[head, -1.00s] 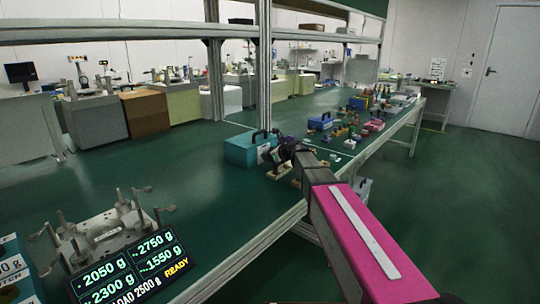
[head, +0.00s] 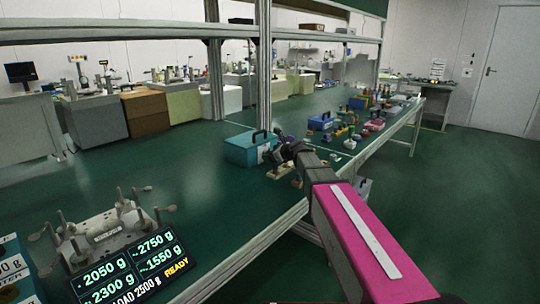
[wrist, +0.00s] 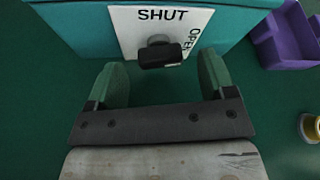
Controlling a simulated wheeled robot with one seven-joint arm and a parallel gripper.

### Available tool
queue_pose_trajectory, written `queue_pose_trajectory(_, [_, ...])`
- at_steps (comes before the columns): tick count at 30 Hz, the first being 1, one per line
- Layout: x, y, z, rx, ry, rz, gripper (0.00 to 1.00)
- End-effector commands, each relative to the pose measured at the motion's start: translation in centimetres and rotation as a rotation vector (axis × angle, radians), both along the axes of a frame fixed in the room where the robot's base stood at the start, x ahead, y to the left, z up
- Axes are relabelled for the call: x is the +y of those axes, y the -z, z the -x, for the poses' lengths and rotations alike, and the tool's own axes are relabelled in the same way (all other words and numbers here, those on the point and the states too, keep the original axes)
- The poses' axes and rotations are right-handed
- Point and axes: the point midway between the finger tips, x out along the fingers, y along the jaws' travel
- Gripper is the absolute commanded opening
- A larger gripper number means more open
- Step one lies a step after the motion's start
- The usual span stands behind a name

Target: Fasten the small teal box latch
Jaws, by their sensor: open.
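The small teal box (head: 240,150) stands on the green bench top in the head view, with a black handle on its lid. In the wrist view its teal wall (wrist: 75,25) fills the top. A white plate (wrist: 128,22) marked SHUT and OPEN is on that wall. The latch (wrist: 160,56), a black knob on a round grey base, sticks out from the plate, its bar lying roughly level. My gripper (wrist: 160,82) is open, with one green finger on each side of the latch and a gap to both. In the head view my arm hides most of the gripper (head: 278,158).
A purple bin (wrist: 288,35) stands right of the box in the wrist view, with a yellow ring-shaped item (wrist: 311,127) below it. Farther along the bench are several small coloured parts and a blue case (head: 320,122). A metal fixture (head: 105,230) stands at the near left.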

Motion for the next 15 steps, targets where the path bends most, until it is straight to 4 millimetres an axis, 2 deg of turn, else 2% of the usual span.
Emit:
queue_pose_trajectory(1, [-0.7, -0.4, 1.0, 0.0, 0.001, 0.0, 0.77])
queue_pose_trajectory(6, [-2.9, -1.6, 3.1, -0.001, 0.002, 0.0, 0.77])
queue_pose_trajectory(15, [-5.6, -3.1, 5.7, -0.001, 0.001, 0.001, 0.77])
